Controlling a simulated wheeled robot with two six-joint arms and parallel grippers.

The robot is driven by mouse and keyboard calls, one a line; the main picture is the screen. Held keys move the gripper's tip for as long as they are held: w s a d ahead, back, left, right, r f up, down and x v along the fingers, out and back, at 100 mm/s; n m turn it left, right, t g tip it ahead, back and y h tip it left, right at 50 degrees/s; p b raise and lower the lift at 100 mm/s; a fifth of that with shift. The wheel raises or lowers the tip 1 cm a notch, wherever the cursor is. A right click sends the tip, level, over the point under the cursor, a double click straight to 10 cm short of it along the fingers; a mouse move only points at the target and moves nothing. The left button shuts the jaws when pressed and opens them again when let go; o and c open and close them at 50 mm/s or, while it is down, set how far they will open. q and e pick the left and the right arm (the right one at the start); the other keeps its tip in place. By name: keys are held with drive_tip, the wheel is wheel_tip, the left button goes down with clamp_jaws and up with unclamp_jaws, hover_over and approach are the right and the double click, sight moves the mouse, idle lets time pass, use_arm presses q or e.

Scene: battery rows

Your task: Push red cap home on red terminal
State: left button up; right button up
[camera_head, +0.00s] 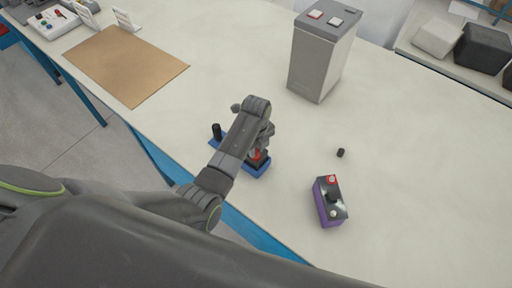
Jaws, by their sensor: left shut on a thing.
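My left gripper (262,150) points down over a blue battery or base (259,172) near the table's front edge. It is shut on a red piece (257,157), which looks like the red cap, low over the blue thing. The gripper and wrist hide most of it, so I cannot tell how the cap sits on a terminal. A black upright post or cap (217,131) shows at the left end of the blue thing. A purple battery (324,209) with a red terminal area (331,180) stands to the right. My right gripper is not in view.
A small black cap (340,153) lies loose on the pale table (430,190). A tall grey box (318,60) stands at the back. A brown mat (125,65) lies at the left. The table's right side is clear.

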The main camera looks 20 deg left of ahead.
use_arm(q)
drive_tip(key=shift+f, duration=0.15)
drive_tip(key=o, duration=1.5)
drive_tip(key=shift+r, duration=3.55)
